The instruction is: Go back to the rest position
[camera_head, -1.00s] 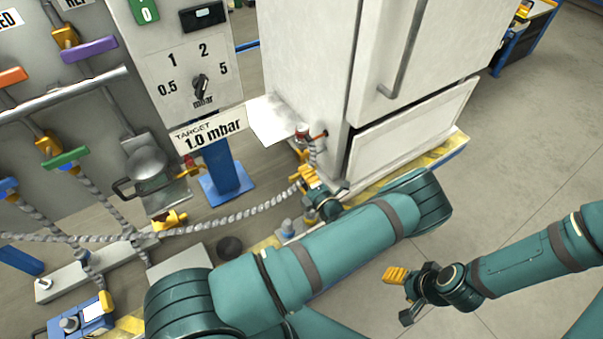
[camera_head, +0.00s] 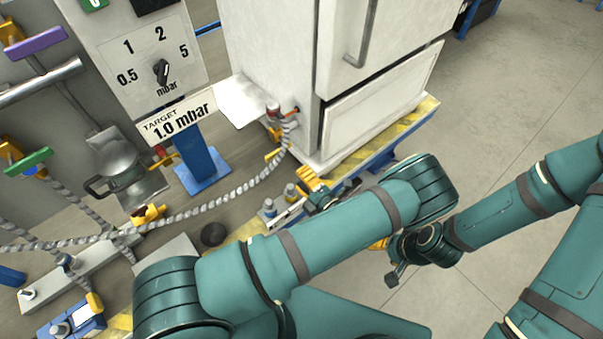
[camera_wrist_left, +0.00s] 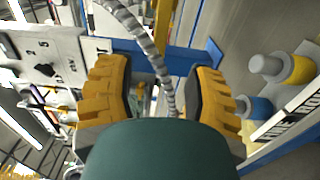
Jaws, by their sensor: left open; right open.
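My left gripper (camera_head: 310,184) is in front of the white fridge-like cabinet's lower corner, its arm reaching in from below. In the left wrist view its yellow fingers (camera_wrist_left: 158,95) stand wide apart with nothing gripped. The grey braided hose (camera_head: 228,198) runs up to a fitting (camera_head: 278,116) on the cabinet's side. It shows beyond and between the fingers in the wrist view (camera_wrist_left: 146,42), and seems clear of them. My right gripper (camera_head: 390,258) hangs over the bare floor at the right, partly hidden behind my left arm, with no object visible in it.
The white cabinet (camera_head: 275,75) stands on a platform with a yellow-striped edge (camera_head: 405,117). A panel with a dial (camera_head: 161,72) and a "TARGET 1.0 mbar" sign (camera_head: 180,118) is at left. Small posts (camera_head: 270,207) stand near my left gripper. The floor at right is free.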

